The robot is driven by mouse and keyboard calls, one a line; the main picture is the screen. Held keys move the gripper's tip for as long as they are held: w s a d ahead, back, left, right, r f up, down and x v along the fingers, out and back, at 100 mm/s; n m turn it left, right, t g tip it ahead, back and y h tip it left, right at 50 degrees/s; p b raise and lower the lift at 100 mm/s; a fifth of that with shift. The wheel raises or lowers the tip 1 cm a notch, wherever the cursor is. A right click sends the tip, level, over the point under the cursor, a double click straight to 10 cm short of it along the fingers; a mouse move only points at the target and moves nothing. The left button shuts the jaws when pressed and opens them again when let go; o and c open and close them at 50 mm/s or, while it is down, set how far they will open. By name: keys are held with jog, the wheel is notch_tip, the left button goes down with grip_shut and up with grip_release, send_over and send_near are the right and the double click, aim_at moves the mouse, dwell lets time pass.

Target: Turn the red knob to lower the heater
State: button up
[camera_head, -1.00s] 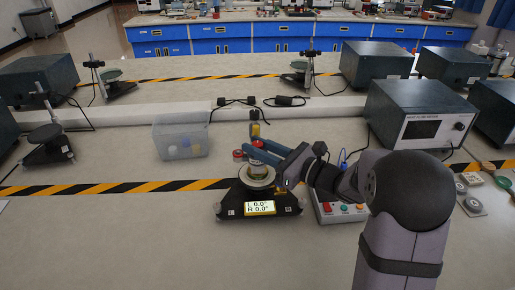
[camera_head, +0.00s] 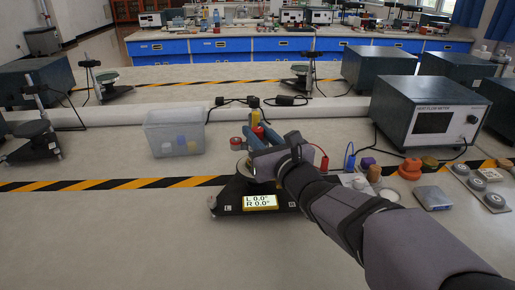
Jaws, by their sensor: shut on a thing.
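The heater stand has a black base (camera_head: 225,203) with a lit display (camera_head: 260,201) reading L 0.0° and R 0.0°. It stands on the near table, and my wrist covers much of its upper part. My gripper (camera_head: 259,133) has blue fingers and is above the stand, fingers pointing away from the camera. The fingers are shut on the red knob (camera_head: 258,132), of which only a small part shows between them. The pale round plate (camera_head: 243,168) below is mostly hidden.
A red-topped item (camera_head: 237,143) is just left of my fingers, and a yellow-topped item (camera_head: 255,116) is behind them. A clear bin (camera_head: 175,134) stands at the left. A heat flow meter (camera_head: 430,110) and several small items stand at the right. The table's front left is clear.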

aim_at(258, 129)
jog(key=shift+f+m+h+b, duration=0.2)
jog(key=shift+m+h+b, duration=0.3)
jog(key=shift+b, duration=1.2)
jog(key=shift+r+h, duration=0.2)
jog(key=shift+h, duration=0.1)
jog(key=o, duration=0.8)
jog(key=shift+r, duration=0.1)
notch_tip(258, 129, up, 10)
jog(key=p, duration=0.3)
